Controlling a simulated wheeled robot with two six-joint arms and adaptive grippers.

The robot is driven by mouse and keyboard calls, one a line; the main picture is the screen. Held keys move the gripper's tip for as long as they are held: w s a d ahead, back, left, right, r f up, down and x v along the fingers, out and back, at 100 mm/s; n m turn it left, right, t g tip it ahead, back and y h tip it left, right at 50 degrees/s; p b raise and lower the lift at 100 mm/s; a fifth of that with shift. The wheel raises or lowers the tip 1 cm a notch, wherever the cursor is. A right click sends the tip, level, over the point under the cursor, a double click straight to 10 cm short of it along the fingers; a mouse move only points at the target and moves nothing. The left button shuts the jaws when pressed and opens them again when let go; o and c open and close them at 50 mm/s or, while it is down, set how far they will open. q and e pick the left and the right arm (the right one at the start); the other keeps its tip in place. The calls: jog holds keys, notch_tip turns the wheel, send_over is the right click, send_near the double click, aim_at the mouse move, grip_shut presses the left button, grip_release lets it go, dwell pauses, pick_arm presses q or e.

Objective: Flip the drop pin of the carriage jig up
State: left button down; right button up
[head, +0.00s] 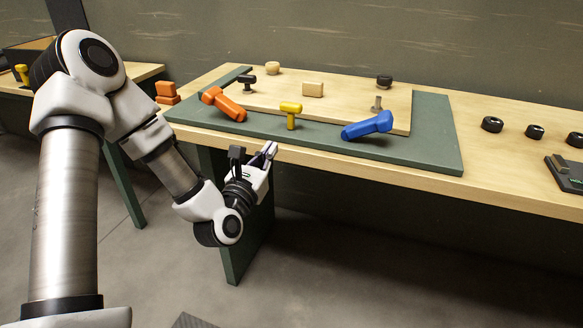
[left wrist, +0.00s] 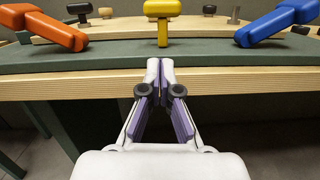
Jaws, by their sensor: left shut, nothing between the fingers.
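The carriage jig is a pale wooden board on a green base plate (head: 440,150) on the bench. A yellow T-shaped pin (head: 291,110) stands upright at its front edge, and it also shows in the left wrist view (left wrist: 161,22). An orange lever (head: 224,104) lies tilted to its left and a blue lever (head: 368,126) to its right. I cannot tell for certain which part is the drop pin. My left gripper (head: 270,150) is shut and empty in front of the bench edge, apart from the yellow pin. In the left wrist view its fingertips (left wrist: 160,65) point toward the pin.
The wooden bench (head: 510,193) has a front edge just beyond my left gripper. Black round knobs (head: 492,124) and a dark labelled block (head: 565,174) sit at the right. Orange blocks (head: 167,92) lie at the left.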

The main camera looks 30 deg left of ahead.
aim_at(280, 110)
pick_arm(q)
jog(key=shift+n+t+y, duration=0.4)
jog(key=shift+n+y, duration=0.1)
jog(key=shift+y, duration=0.1)
jog(key=x, duration=0.3)
jog(key=a+b+x, duration=0.1)
jog(key=x, duration=0.6)
jog(key=shift+a+b, duration=0.25)
jog(key=shift+b, duration=0.15)
pick_arm(e)
notch_tip(280, 110, down, 4)
jog(key=shift+a, duration=0.1)
pick_arm(q)
jog(key=shift+r+p, duration=0.35)
jog(key=shift+r, duration=1)
pick_arm(e)
jog(key=shift+r, duration=0.35)
